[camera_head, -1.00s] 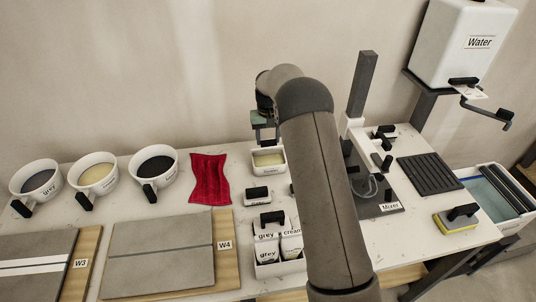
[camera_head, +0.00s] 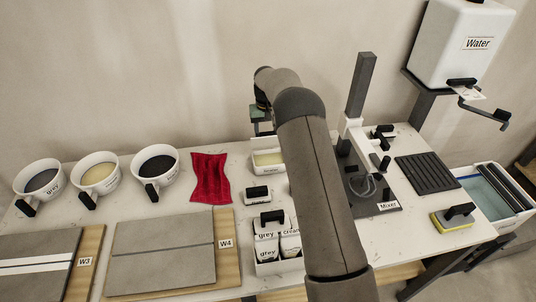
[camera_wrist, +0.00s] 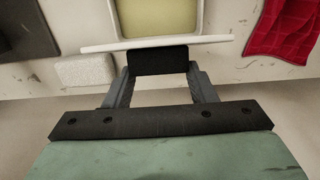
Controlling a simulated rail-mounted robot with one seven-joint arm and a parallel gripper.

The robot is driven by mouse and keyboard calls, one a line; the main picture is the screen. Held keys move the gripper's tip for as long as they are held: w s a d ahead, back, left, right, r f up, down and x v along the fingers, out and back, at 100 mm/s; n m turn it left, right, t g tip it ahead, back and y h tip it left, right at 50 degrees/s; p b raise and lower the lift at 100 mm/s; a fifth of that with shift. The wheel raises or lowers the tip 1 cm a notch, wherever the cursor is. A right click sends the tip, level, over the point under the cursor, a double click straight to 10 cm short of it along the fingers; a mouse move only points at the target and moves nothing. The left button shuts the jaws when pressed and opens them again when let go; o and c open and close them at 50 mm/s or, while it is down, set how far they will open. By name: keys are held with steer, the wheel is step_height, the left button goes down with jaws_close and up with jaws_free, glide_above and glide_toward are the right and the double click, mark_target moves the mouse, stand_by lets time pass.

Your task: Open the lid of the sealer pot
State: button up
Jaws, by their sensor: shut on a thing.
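The sealer pot (camera_head: 268,168) is a white box with pale yellow content, standing near the back of the table. It is open; its yellow inside also shows in the wrist view (camera_wrist: 158,18). Its white lid (camera_wrist: 110,46) stands roughly edge-on to the wrist camera, swung up on the wall side of the pot. My gripper (camera_wrist: 158,66) is shut on the black lid handle (camera_wrist: 157,60), with a finger at each side. In the head view my gripper (camera_head: 263,130) is small behind the pot, and my arm hides part of the area to the right.
A red cloth (camera_head: 210,178) lies left of the pot. A small white block with a black handle (camera_head: 257,195) and a crate of grey and cream bags (camera_head: 278,268) stand in front. The mixer (camera_head: 388,207) is to the right. The wall is close behind.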

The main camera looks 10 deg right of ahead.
steer(key=shift+w+f+p, duration=0.25)
steer(key=shift+w+p, duration=0.3)
steer(key=shift+w, duration=0.65)
steer(key=shift+w+f, duration=0.45)
steer(key=shift+w, duration=0.15)
steer(key=o, duration=0.7)
steer(key=shift+r, duration=0.1)
steer(key=shift+r+p, duration=2.65)
steer(key=shift+r, duration=1.8)
